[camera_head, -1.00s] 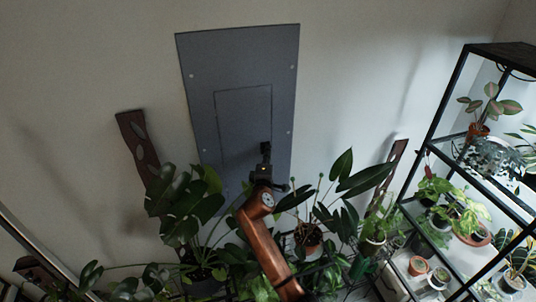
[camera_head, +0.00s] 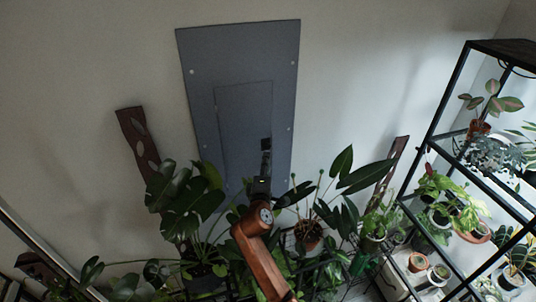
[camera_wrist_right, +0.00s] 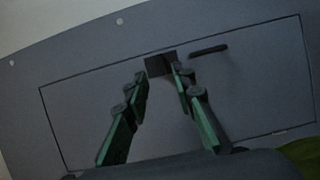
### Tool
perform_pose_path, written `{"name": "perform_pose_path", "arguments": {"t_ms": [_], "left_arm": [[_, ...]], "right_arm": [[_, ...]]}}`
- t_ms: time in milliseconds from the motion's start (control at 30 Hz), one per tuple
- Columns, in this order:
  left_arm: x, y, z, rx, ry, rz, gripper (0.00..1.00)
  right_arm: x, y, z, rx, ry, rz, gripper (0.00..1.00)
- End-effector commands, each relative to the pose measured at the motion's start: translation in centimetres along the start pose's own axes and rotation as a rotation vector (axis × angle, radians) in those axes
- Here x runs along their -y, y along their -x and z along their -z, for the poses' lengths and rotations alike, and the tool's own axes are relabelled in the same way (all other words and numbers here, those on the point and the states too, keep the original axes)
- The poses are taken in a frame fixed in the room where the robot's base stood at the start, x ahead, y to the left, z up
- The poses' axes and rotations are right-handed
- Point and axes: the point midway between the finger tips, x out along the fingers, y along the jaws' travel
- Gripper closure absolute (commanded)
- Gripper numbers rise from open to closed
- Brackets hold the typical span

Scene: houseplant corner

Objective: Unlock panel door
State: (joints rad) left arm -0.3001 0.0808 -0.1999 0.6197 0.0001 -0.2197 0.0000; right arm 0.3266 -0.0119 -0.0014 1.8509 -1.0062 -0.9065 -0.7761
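A grey panel (camera_head: 241,60) is fixed to the wall, with an inner door (camera_head: 240,105) marked by a thin dark outline. The door also shows in the right wrist view (camera_wrist_right: 85,100). There a dark square latch (camera_wrist_right: 160,65) sits near the door's upper edge, beside a dark narrow bar (camera_wrist_right: 208,50). My right gripper (camera_wrist_right: 158,73) has its green and dark fingers parted, with the tips at the latch's lower corners. Whether they touch it cannot be told. In the head view, my right gripper (camera_head: 266,150) is at the door's right side. My left gripper is not in view.
Broad-leaved potted plants (camera_head: 185,205) crowd below the panel, and another plant (camera_head: 310,230) stands right of my arm. A black shelf rack (camera_head: 450,85) with several pots stands at the right. Brown wooden pieces (camera_head: 138,140) lean on the wall.

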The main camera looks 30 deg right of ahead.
Motion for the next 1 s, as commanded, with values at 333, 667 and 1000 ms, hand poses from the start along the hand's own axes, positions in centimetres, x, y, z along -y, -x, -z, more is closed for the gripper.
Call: {"name": "perform_pose_path", "arguments": {"t_ms": [333,667,1000], "left_arm": [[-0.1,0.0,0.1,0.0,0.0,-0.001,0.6],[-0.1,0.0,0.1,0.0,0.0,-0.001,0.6],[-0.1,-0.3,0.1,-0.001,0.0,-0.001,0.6]], "right_arm": [[0.0,4.3,-0.1,0.001,-0.001,0.001,0.76],[0.0,4.6,-0.1,0.001,-0.001,0.001,0.76],[1.8,4.2,0.5,-0.013,0.001,0.021,0.76]]}}
